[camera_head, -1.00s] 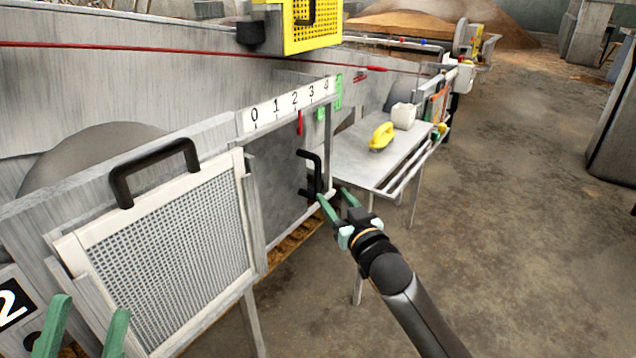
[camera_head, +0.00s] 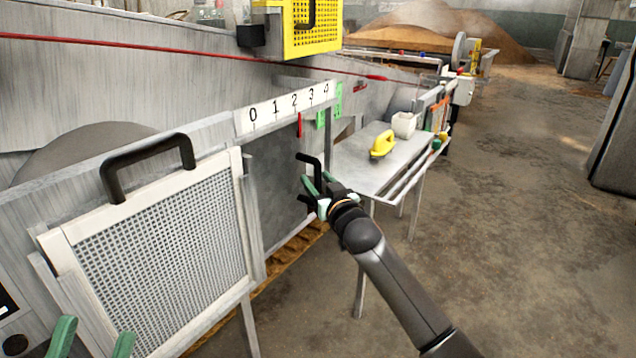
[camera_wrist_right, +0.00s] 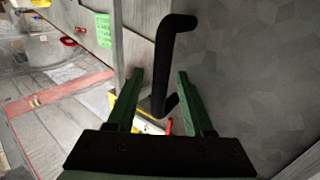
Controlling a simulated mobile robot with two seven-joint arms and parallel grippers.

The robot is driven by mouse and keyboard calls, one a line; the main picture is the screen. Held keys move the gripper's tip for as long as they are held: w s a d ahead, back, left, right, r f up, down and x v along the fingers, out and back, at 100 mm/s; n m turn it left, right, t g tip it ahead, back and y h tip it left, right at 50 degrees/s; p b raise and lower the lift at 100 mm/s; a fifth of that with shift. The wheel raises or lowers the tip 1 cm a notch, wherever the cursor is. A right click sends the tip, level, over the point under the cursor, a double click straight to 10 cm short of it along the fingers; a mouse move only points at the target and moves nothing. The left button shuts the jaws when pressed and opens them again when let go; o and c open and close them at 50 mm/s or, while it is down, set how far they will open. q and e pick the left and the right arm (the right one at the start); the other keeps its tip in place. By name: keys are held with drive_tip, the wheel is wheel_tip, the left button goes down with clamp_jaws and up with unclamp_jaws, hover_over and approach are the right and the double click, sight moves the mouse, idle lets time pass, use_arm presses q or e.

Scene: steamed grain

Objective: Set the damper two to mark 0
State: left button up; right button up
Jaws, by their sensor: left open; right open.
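The damper is a grey sliding plate (camera_head: 278,180) under a white scale strip (camera_head: 290,104) marked 0 to 4. A red pointer (camera_head: 299,124) stands below the strip between 2 and 3. The damper's black handle (camera_head: 311,165) is at the plate's right side. My right gripper (camera_head: 318,184) is at this handle. In the right wrist view the open green fingers (camera_wrist_right: 155,100) stand on either side of the black handle (camera_wrist_right: 165,65), with gaps visible. My left gripper (camera_head: 92,338) is open at the lower left, in front of a mesh panel.
A mesh panel (camera_head: 160,255) with a black handle (camera_head: 148,160) stands left of the damper. A metal side table (camera_head: 362,165) with a yellow-handled tool (camera_head: 382,144) and a white cup (camera_head: 404,124) is to the right. Open floor (camera_head: 510,230) lies farther right.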

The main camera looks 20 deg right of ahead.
clamp_jaws()
idle(1.4)
